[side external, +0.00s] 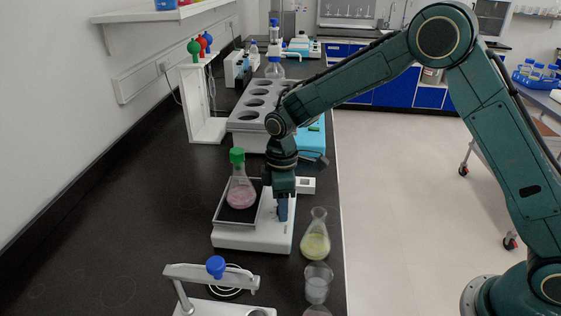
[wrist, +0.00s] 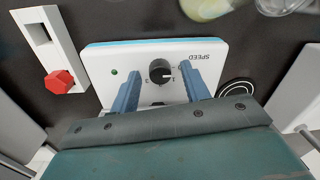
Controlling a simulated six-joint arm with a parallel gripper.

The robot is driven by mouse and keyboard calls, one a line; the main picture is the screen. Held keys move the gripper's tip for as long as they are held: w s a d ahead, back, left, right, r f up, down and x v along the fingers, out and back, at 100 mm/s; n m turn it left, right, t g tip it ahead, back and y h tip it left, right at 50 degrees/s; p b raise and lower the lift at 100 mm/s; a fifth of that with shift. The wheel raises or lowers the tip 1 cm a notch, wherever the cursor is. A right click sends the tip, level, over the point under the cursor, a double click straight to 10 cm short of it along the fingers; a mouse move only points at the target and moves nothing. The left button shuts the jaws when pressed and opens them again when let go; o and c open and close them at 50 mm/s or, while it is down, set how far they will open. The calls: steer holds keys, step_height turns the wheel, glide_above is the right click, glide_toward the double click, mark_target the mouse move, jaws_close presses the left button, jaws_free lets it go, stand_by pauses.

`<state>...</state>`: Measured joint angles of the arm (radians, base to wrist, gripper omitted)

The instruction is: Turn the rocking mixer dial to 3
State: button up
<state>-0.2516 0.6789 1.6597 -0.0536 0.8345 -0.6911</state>
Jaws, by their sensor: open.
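The rocking mixer (side external: 262,238) is a white box with a dark tray on top. A flask of pink liquid with a green cap (side external: 240,185) stands on the tray. In the wrist view its panel (wrist: 110,65) carries the word SPEED, a small green light and a round black dial (wrist: 160,71). A pale mark on the dial seems to lie near the 1, but I cannot read it surely. My gripper (side external: 284,212) is over the panel side of the mixer. In the wrist view its blue fingers (wrist: 158,82) are open, one on each side of the dial; contact is unclear.
A flask of yellow liquid (side external: 315,241) and a beaker (side external: 317,282) stand right of the mixer near the bench edge. A white stand with a blue knob (side external: 215,267) is in front. A grey rack (side external: 256,110) stands behind. The bench is clear at left.

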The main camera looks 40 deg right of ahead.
steer(key=c, duration=1)
